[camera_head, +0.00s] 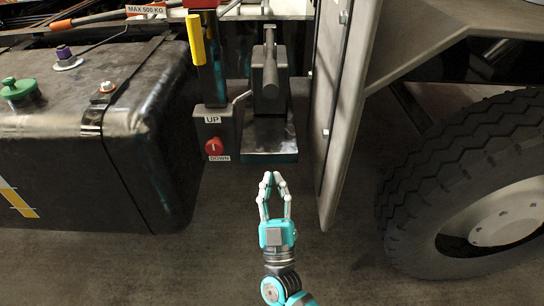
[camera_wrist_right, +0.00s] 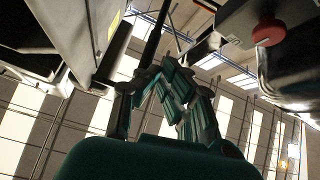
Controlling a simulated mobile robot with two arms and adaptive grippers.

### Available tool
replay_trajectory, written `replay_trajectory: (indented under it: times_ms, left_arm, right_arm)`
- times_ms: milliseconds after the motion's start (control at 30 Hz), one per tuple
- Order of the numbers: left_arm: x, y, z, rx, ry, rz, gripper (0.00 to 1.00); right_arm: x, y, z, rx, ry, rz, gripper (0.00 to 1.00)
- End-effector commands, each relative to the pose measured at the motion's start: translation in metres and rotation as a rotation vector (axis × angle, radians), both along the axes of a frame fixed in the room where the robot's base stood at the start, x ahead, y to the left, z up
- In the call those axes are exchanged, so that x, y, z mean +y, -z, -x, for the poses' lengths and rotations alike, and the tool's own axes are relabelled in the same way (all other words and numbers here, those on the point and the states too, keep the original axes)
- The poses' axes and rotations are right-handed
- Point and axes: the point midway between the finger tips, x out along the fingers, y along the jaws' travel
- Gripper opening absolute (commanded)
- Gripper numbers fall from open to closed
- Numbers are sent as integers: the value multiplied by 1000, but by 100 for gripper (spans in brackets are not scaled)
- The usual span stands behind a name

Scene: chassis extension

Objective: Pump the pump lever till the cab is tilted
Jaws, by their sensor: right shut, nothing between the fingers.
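My right gripper (camera_head: 271,180), teal and white, is shut and empty. It is in the lower middle of the head view, just below the dark step-like base (camera_head: 268,156) of the pump unit. Its fingers also show in the wrist view (camera_wrist_right: 178,82). A grey upright lever-like part (camera_head: 270,68), which looks like the pump lever, stands on the pump unit above the gripper, with a visible gap between them. A red knob (camera_head: 214,146) sits on a box marked UP and DOWN, left of the pump. It also shows in the wrist view (camera_wrist_right: 268,32). My left gripper is out of view. Whether the cab is tilted cannot be told.
A dark tank (camera_head: 70,150) with a green cap (camera_head: 18,88) fills the left. A yellow handle (camera_head: 196,40) stands above the knob box. A grey panel (camera_head: 343,110) and a large tyre (camera_head: 470,180) stand on the right. The floor around the gripper is clear.

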Motion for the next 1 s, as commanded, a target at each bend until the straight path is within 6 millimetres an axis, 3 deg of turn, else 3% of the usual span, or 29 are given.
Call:
replay_trajectory:
  times_ms: [267, 1000]
  left_arm:
    - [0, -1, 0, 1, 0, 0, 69]
    - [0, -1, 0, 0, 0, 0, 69]
  right_arm:
    - [-1, 12, 24, -12, 0, -3, 0]
    - [-1, 11, 25, -16, 0, -5, 0]
